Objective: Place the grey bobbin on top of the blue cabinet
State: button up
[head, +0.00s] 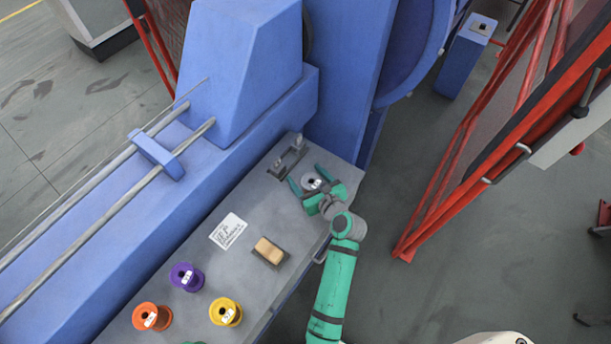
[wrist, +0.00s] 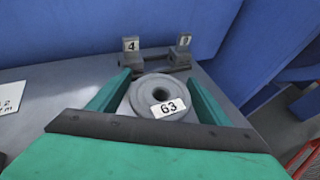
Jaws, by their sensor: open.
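The grey bobbin (head: 312,184) stands upright at the far end of the grey bench top. In the wrist view the grey bobbin (wrist: 150,88) shows a white label reading 63 and a dark centre hole. My gripper (head: 307,177) is open, with one green finger on each side of the bobbin. In the wrist view my gripper (wrist: 157,80) straddles it; I cannot tell whether the fingers touch it. A narrow blue cabinet (head: 462,60) stands on the floor at the upper right, with a small dark-holed item on its light top.
A bracket (head: 287,157) with two numbered posts stands just behind the bobbin. The bench (head: 200,262) also holds a printed sheet (head: 228,231), a tan block, and purple, orange and yellow bobbins. A red-framed barrier (head: 440,190) stands right of the bench, with floor between.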

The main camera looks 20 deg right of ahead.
aim_at(315, 187)
jog(key=shift+r, duration=0.15)
jog(key=shift+s+d+r, duration=0.1)
jog(key=shift+s+d, duration=0.05)
jog(key=shift+s, duration=0.05)
jog(key=v, duration=1.1)
jog(key=shift+s+r, duration=0.15)
jog(key=shift+s, duration=0.2)
